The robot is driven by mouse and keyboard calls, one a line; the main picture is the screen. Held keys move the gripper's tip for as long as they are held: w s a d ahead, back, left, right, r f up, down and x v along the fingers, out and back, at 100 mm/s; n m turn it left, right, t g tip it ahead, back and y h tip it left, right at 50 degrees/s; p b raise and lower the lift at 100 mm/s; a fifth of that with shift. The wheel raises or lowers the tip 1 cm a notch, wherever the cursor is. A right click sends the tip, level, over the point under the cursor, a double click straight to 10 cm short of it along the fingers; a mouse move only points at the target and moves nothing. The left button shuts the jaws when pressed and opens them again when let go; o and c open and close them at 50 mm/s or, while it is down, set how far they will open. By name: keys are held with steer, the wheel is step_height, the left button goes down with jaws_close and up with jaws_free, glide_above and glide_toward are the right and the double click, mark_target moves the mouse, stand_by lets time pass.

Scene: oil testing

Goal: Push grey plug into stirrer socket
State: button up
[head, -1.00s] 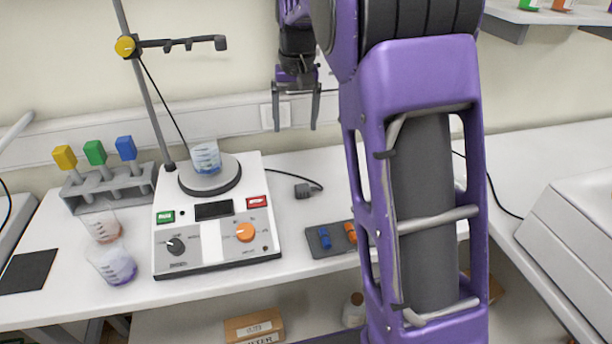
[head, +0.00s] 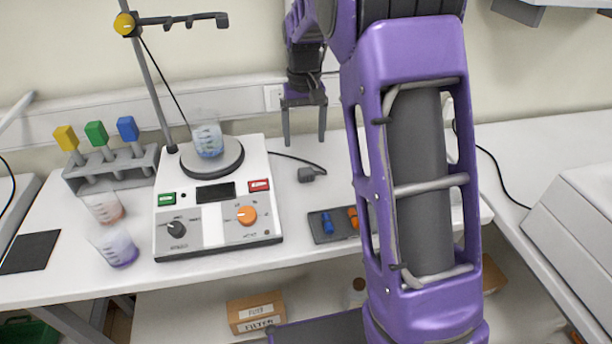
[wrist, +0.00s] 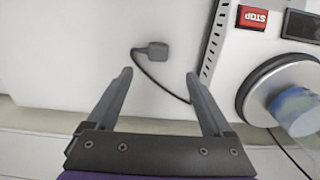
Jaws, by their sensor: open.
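The grey plug (head: 309,174) lies on the white bench to the right of the stirrer, its black cable running back to the left toward the stirrer. It also shows in the wrist view (wrist: 151,49), beyond my fingertips. The stirrer (head: 217,215) is a white box with a round hotplate, knobs and a display. I cannot make out its socket; the wrist view shows the slotted side of the stirrer (wrist: 214,40). My gripper (head: 305,140) points down above the back of the bench, behind the plug. It is open and empty, and in the wrist view (wrist: 158,76) nothing is between its fingers.
A beaker (head: 207,136) with blue liquid stands on the hotplate, under a clamp stand (head: 160,85). A dark tray (head: 327,226) with coloured pieces lies right of the stirrer. A wall socket (head: 273,97) is behind my gripper. Bench around the plug is clear.

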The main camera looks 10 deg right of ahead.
glide_above(306, 171)
steer(key=f, duration=0.5)
steer(key=shift+w+a, duration=0.1)
steer(key=shift+a, duration=0.1)
steer(key=f, duration=0.5)
steer(key=shift+d+f, duration=0.15)
steer(key=shift+d, duration=0.05)
jaws_close()
step_height(306, 171, up, 10)
stand_by(0.7)
